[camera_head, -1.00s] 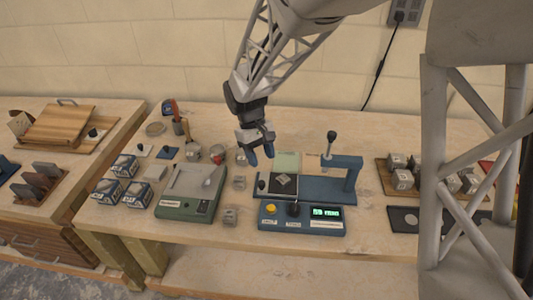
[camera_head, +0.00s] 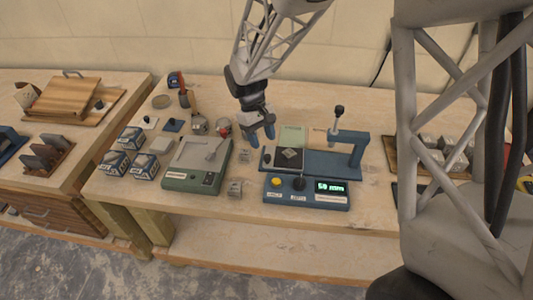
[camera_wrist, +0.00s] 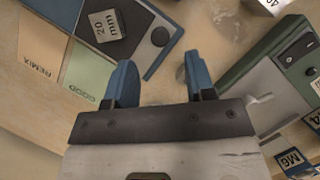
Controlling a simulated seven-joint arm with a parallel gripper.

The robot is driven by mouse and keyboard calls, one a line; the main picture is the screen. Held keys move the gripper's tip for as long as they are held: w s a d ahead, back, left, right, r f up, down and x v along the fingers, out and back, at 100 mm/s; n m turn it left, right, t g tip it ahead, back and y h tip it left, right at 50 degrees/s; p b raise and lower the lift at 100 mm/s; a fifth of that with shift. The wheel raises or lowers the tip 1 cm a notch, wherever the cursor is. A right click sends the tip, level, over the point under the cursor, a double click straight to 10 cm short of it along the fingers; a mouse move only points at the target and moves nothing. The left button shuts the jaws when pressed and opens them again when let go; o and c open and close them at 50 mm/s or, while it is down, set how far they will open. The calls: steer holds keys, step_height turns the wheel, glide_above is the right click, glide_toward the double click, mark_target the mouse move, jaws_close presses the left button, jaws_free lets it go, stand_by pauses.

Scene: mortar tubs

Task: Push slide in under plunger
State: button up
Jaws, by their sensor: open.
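The blue press (camera_head: 322,163) stands at the middle of the bench. Its dark slide (camera_head: 275,163) lies at the left end of the base, with a small black knob (camera_head: 267,157) at its left end. A grey cube (camera_head: 290,156) sits on the slide; it reads "20 mm" in the wrist view (camera_wrist: 107,25). The plunger (camera_head: 335,124), topped by a black knob, stands up at the arch to the right, clear of the slide. My gripper (camera_head: 262,138) is open and empty, just behind and left of the slide knob. Its blue fingers (camera_wrist: 160,80) are apart, and the slide knob shows beyond them (camera_wrist: 160,36).
A control box (camera_head: 307,192) with a lit display lies in front of the press. A green "GOOD" panel (camera_head: 292,135) and a "REMIX" panel (camera_wrist: 40,40) lie behind the press.

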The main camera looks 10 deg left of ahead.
mark_target(267, 155)
steer(key=shift+x, duration=2.9)
steer(key=shift+c, duration=0.3)
jaws_close()
